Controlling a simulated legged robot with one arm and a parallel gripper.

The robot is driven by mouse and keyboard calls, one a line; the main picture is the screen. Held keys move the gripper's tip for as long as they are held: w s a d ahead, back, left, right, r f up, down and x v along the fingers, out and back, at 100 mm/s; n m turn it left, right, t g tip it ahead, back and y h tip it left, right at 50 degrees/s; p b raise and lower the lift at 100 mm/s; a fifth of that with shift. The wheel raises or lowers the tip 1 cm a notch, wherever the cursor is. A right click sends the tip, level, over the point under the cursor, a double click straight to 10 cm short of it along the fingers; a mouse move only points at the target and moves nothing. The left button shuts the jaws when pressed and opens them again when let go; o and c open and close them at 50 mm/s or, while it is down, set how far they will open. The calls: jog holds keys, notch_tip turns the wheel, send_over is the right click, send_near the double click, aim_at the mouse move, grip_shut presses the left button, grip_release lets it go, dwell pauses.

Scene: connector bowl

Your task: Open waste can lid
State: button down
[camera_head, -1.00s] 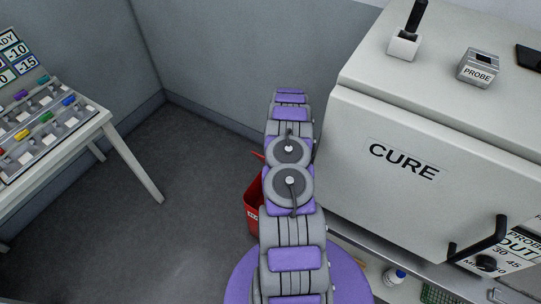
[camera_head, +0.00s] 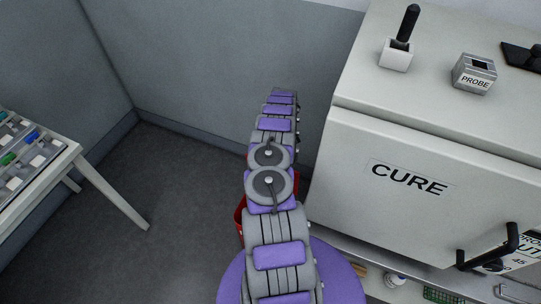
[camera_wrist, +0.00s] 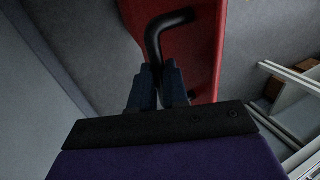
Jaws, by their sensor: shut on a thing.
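The red waste can (camera_head: 240,213) stands on the floor, mostly hidden behind my arm in the head view. In the wrist view a red panel of it, seemingly the lid (camera_wrist: 192,50), fills the upper middle, with a black bent handle (camera_wrist: 155,38) on it. My gripper (camera_wrist: 160,80) is shut on the lower end of this handle. The lid looks tilted up, but how far it stands open cannot be told. In the head view my gripper is hidden by the arm.
The large CURE cabinet (camera_head: 400,175) stands close on the right, with a PROBE box (camera_head: 474,73) on top. A table with colored connectors (camera_head: 30,165) is at the left. Bare floor (camera_head: 170,185) lies between. A shelf frame (camera_wrist: 295,80) shows at the right in the wrist view.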

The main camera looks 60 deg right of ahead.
jog(key=shift+w+d, duration=0.1)
jog(key=shift+d, duration=0.15)
dwell(0.3)
jog(key=c, duration=1.1)
grip_release()
jog(key=shift+p+v, duration=1.1)
jog(key=shift+v, duration=7.5)
